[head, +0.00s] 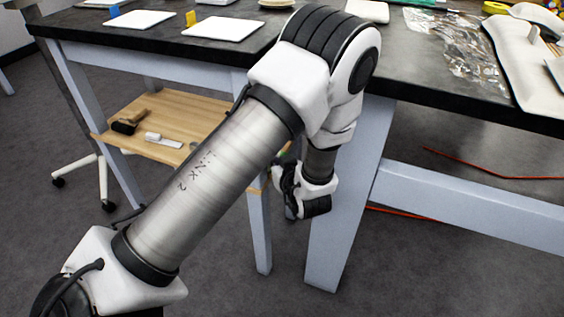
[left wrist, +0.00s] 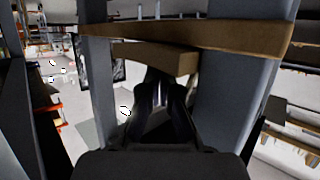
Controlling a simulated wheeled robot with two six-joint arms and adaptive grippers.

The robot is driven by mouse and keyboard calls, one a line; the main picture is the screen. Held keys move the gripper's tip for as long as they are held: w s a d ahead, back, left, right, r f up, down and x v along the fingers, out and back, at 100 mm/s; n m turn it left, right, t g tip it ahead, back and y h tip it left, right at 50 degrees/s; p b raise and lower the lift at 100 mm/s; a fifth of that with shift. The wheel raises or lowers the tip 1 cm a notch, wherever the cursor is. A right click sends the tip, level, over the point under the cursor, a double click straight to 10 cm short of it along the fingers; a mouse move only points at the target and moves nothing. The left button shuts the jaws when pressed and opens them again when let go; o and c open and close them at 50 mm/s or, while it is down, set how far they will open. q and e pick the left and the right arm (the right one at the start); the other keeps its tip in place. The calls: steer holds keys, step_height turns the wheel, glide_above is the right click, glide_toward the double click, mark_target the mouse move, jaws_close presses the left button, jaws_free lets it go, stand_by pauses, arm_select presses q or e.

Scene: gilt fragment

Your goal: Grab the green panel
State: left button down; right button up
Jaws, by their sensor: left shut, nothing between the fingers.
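No green panel shows clearly in either view. A thin green strip (head: 412,2) is cut off by the top edge of the head view, and I cannot tell what it is. My left arm crosses the head view from the lower left, and its wrist hangs below the tabletop near a table leg. My left gripper (left wrist: 160,82) is shut and empty in the left wrist view, pointing in under a wooden board. In the head view its fingers are mostly hidden. My right gripper is in neither view.
The dark tabletop (head: 440,65) carries white trays (head: 222,29), crumpled clear plastic (head: 450,45) and a white curved piece (head: 522,65). A wooden shelf (head: 190,105) holds a brush (head: 130,122). A pale table leg (head: 340,215) stands beside my wrist. Red cable (head: 480,172) lies on the floor.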

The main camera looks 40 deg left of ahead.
arm_select(q)
steer(key=shift+s+f, duration=0.15)
steer(key=shift+f, duration=0.25)
